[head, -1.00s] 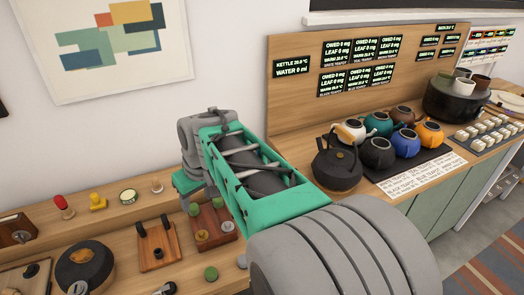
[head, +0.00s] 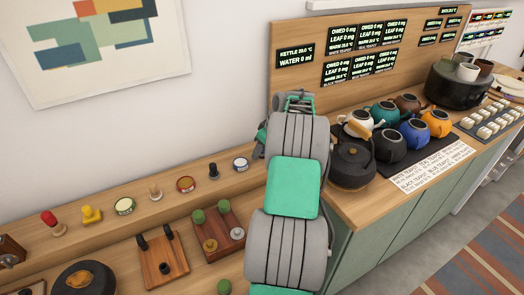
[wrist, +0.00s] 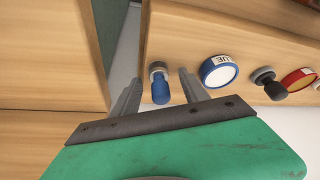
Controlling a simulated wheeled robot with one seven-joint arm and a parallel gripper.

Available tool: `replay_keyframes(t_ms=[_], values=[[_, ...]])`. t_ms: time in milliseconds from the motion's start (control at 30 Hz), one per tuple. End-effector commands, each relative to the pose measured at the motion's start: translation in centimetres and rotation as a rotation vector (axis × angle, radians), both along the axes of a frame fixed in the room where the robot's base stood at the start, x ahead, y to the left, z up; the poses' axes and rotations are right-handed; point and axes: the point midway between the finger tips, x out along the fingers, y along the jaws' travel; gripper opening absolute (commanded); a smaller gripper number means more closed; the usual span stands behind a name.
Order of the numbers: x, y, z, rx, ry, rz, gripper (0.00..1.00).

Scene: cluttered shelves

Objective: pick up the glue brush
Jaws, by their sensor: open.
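My gripper (wrist: 159,76) is open and empty in the wrist view, its two grey fingers reaching towards the wooden ledge. Between the fingertips stands a small piece with a blue handle and a grey round end (wrist: 159,84). It is probably the glue brush, but no bristles or label show to confirm this. Neither finger visibly grips it. In the head view my arm hides this piece, and the fingertips cannot be made out.
Close right of the blue piece in the wrist view lies a blue-rimmed tin (wrist: 218,71), then a black knob (wrist: 268,84) and a red tin (wrist: 299,79). In the head view a dark kettle (head: 352,163) and several teapots stand right of my arm.

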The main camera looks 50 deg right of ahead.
Motion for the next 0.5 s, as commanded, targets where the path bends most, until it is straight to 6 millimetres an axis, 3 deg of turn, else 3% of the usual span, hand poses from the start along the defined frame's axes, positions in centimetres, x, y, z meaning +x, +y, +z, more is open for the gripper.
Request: replay_keyframes(t_ms=[200,500], values=[[0.04,-0.11,-0.11,-0.001,-0.001,-0.002,0.51],[0.03,-0.09,-0.09,-0.001,-0.001,-0.003,0.26]])
